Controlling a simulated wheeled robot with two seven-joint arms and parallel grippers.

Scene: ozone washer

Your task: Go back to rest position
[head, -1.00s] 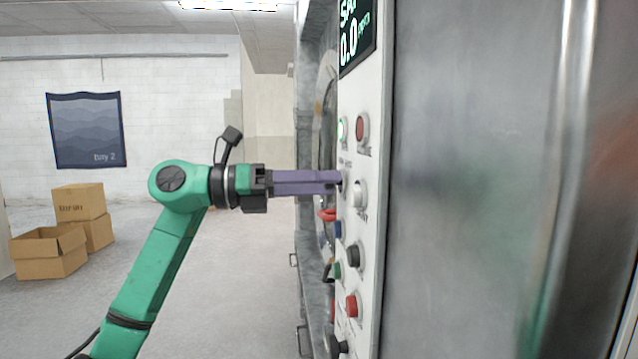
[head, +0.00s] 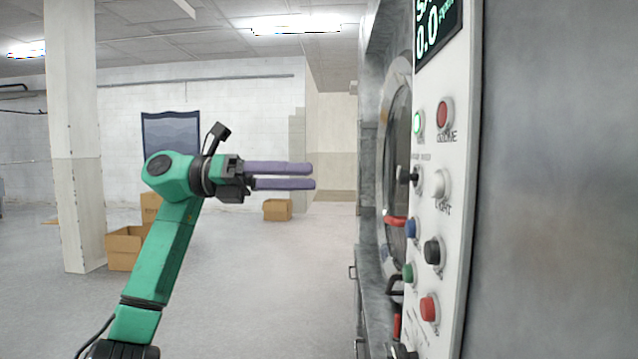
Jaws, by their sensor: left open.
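My left gripper (head: 313,176) is on a green arm that comes in from the lower left. Its two purple fingers are apart, point to the right and hold nothing. It hangs in free air to the left of the washer's control panel (head: 462,190), with a clear gap in the picture between fingertips and panel. The panel carries several buttons, among them a lit green one (head: 417,122), a red one (head: 444,114) and a black knob (head: 405,174). A display reading 0.0 (head: 437,30) sits at its top. My right gripper is not in view.
The washer's round door (head: 397,130) with a red handle part stands beside the panel. A large metal surface (head: 560,200) fills the right side. Cardboard boxes (head: 124,250) and a smaller box (head: 278,210) stand on the open floor. A pillar (head: 75,130) rises at left.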

